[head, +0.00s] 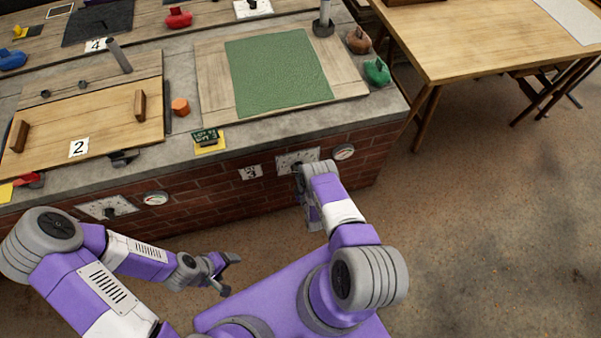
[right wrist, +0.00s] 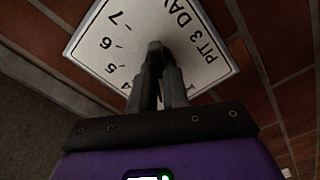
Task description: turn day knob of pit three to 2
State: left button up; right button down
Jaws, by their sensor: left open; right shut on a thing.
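The white day plate of pit three (head: 284,160) is on the brick front of the counter. In the right wrist view the plate (right wrist: 205,62) reads "PIT 3 DAY", with 7, 6, 5 and 4 visible along one side. My right gripper (head: 303,182) is shut on the dark day knob (right wrist: 154,47) at the middle of the plate; its fingers also show in the right wrist view (right wrist: 156,75). The fingers hide most of the knob and part of the scale, so I cannot tell its setting. My left gripper (head: 229,275) is open and empty above the floor.
A "3" sign (head: 250,172) and a round gauge (head: 343,152) flank the plate. Another dial plate (head: 108,207) and gauge (head: 155,198) are further left. A green cloth (head: 278,72) lies on the counter. A wooden table (head: 490,45) stands right; floor there is clear.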

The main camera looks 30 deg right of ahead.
jog(key=shift+s+f, duration=0.1)
dwell(0.4)
jog(key=c, duration=1.1)
grip_release()
jog(key=p+v, duration=0.2)
jog(key=v, duration=0.5)
jog(key=shift+s, duration=0.25)
